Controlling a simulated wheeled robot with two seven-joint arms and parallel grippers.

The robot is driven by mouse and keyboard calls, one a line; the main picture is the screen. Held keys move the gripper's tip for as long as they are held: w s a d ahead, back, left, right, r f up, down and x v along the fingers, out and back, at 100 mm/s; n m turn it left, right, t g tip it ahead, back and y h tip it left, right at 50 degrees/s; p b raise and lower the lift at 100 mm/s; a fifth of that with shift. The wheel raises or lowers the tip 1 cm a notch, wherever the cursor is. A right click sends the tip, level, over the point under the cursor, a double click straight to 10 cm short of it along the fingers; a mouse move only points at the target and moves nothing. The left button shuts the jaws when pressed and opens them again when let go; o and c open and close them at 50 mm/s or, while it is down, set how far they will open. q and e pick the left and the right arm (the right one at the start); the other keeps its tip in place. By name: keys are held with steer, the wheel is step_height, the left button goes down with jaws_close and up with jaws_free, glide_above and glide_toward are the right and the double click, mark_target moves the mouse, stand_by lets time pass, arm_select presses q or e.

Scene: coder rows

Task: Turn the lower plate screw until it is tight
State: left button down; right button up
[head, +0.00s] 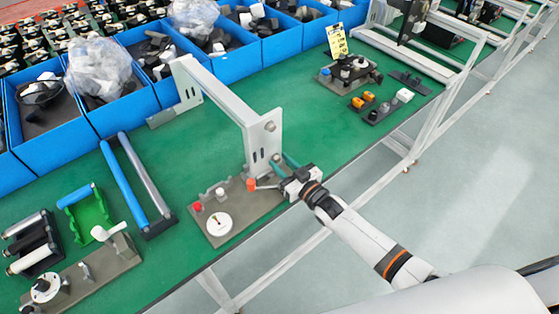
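A pale grey frame (225,97) stands on the green bench, its near end an upright plate (256,141). An upper screw (270,127) shows as a small round head high on this plate. The lower screw (275,158) is small and partly hidden near the plate's lower right edge. My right gripper (280,173) reaches in from the lower right and is close to the lower screw. A teal part shows beside its fingers. I cannot tell whether the fingers touch the screw or are closed on it. My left gripper is out of view.
A grey base (238,218) with a white dial (219,224), a red knob (197,206) and an orange knob (251,185) lies beside the plate. Blue bins (120,108) line the back. A blue-and-grey bar rack (137,180) stands left.

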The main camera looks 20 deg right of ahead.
steer(key=n, duration=0.5)
jaws_close()
jaws_free()
steer(key=shift+p+v, duration=0.55)
steer(key=shift+v, duration=0.95)
steer(key=shift+p+v, duration=0.4)
steer(key=shift+v, duration=0.6)
